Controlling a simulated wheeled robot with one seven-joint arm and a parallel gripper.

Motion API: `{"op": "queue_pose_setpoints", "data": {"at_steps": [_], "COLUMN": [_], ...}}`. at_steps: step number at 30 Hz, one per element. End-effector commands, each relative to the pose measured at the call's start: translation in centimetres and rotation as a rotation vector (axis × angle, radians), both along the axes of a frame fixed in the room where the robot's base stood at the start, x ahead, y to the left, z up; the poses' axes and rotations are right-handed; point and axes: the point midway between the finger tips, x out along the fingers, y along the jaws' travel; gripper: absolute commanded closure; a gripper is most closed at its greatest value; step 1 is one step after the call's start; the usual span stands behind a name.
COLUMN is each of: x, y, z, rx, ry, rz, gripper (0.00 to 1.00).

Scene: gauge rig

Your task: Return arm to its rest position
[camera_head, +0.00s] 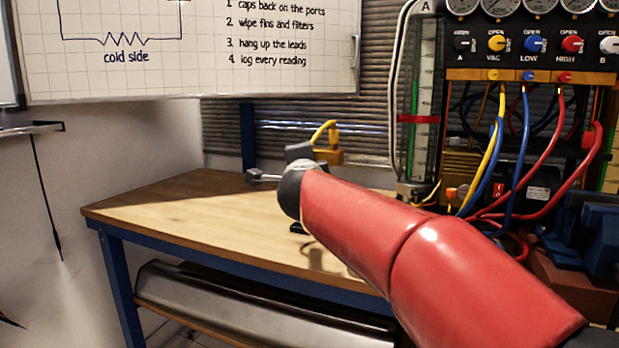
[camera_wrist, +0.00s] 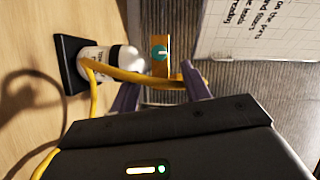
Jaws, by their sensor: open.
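My red arm (camera_head: 400,240) reaches from the lower right over the workbench (camera_head: 170,215). In the head view my gripper is mostly hidden behind the arm's end. In the wrist view my gripper (camera_wrist: 160,92) shows two purple fingers spread apart, with no object clearly held. A yellow hose (camera_wrist: 140,77) runs across near the fingertips; I cannot tell whether it touches them. A brass block with a teal knob (camera_wrist: 160,55) is beyond the fingers. A white bottle-like cylinder (camera_wrist: 95,60) on a black square base (camera_wrist: 74,70) is at the left.
The gauge rig (camera_head: 530,75) stands at the right with yellow, blue and red hoses hanging from it. A clear tube column (camera_head: 422,110) stands beside it. A whiteboard (camera_head: 110,75) hangs at the back left. The left part of the bench top is clear.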

Motion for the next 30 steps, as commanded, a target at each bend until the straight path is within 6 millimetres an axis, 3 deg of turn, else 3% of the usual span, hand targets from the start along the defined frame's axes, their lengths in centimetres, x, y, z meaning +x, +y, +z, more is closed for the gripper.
{"op": "queue_pose_setpoints", "data": {"at_steps": [4,7,12,18,21,25,30], "x": [-3.7,-8.3,-17.1,-26.5,-30.6,-34.4,-36.4], "y": [-1.7,-3.3,-7.3,-13.5,-16.3,-19.0,-20.5], "z": [0.9,-1.0,-9.3,-19.4,-23.2,-26.3,-27.9], "rx": [-0.193,-0.415,-0.778,-1.048,-1.133,-1.198,-1.230], "ry": [-0.059,-0.050,0.126,0.433,0.580,0.723,0.803], "rz": [0.122,0.259,0.470,0.618,0.660,0.690,0.705], "gripper": [0.53,0.53,0.53,0.53,0.53,0.53,0.53]}}
